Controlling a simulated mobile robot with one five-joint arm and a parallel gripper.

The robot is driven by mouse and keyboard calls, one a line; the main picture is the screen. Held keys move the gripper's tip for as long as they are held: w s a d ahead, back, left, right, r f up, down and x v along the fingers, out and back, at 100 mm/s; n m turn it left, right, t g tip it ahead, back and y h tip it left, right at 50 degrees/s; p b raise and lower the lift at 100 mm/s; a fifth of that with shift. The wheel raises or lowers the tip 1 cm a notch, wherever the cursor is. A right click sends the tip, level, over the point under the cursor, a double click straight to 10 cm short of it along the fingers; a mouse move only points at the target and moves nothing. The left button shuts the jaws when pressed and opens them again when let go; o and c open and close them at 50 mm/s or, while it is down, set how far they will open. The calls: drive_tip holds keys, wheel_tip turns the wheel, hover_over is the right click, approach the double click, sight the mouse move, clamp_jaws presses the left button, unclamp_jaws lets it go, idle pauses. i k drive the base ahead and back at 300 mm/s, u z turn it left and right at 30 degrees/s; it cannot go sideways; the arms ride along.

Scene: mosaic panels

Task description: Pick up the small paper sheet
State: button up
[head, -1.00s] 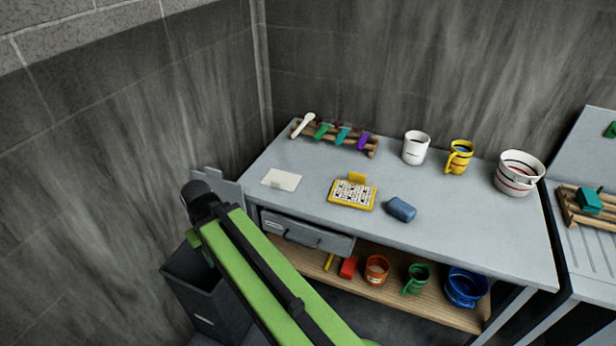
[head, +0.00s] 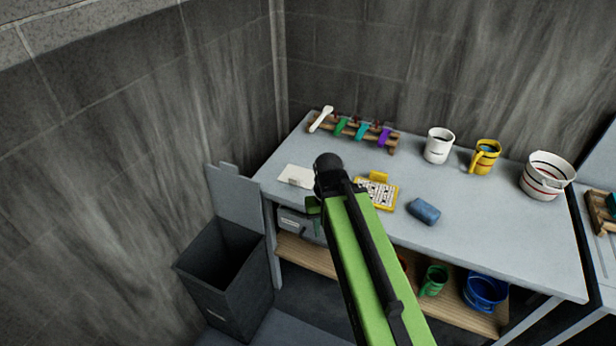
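The small paper sheet (head: 296,175) is a flat, pale off-white piece lying near the left end of the grey table (head: 468,244). My green and black arm reaches up from the bottom of the head view. Its black end joint covers the table's front edge just right of the sheet. A small part of my gripper (head: 313,206) shows below that joint, at the front edge near the sheet. Its fingers are too hidden to tell whether they are open or shut. Nothing visibly holds the sheet.
A yellow patterned panel (head: 379,191) and a blue block (head: 424,211) lie right of the sheet. A rack (head: 352,130) with coloured tools stands behind. A dark bin (head: 228,275) stands left.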

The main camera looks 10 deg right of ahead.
sight(294, 175)
drive_tip(key=u, duration=0.4)
drive_tip(key=i, duration=0.85)
drive_tip(key=u, duration=1.45)
